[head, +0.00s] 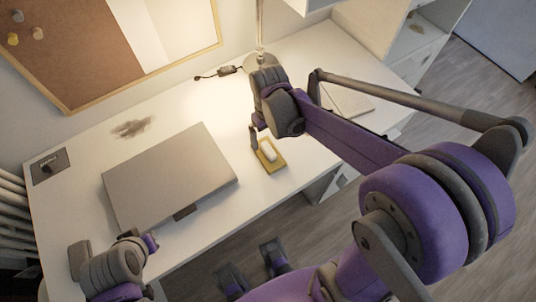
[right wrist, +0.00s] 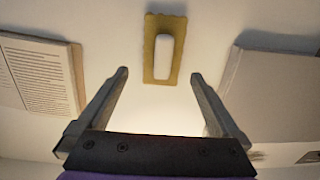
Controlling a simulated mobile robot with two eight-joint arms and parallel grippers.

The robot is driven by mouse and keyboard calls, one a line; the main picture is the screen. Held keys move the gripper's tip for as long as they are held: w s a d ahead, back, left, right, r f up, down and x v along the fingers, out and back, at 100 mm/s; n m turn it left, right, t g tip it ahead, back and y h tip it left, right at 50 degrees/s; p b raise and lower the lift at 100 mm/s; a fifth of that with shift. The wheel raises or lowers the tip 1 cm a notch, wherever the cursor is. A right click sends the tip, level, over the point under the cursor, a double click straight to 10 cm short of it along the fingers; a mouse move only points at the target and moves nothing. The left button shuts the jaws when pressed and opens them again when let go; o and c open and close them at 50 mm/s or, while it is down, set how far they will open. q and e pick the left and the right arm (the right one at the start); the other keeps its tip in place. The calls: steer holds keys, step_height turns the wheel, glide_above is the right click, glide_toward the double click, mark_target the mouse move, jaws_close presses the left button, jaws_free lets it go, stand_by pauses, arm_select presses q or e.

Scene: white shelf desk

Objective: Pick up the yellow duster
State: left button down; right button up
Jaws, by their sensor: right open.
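The yellow duster (head: 275,163), a yellow pad with a white handle on top, lies on the white desk near its front edge, right of the laptop. In the right wrist view, the duster (right wrist: 165,48) lies beyond my fingertips, between their lines and nearer the right finger. My right gripper (head: 256,138) is above the desk just behind the duster; its jaws (right wrist: 159,74) are open and empty, apart from the duster. My left arm's grey and purple end (head: 110,265) is at the lower left; its jaws do not show clearly.
A closed grey laptop (head: 165,175) lies left of the duster. An open book (head: 347,100) lies to the right, partly behind my right arm. A lamp base (head: 262,60) and a cable box stand at the back.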

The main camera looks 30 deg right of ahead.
mark_target(268, 149)
step_height(268, 149, down, 2)
steer(key=shift+f, duration=0.2)
steer(key=shift+s+a+f+b, duration=0.15)
steer(key=shift+f+b, duration=0.1)
steer(key=shift+f, duration=1.15)
steer(key=shift+s+a+f+b, duration=0.15)
steer(key=shift+f+b, duration=0.1)
steer(key=shift+f, duration=1.1)
steer(key=shift+d, duration=0.1)
steer(key=c, duration=1.2)
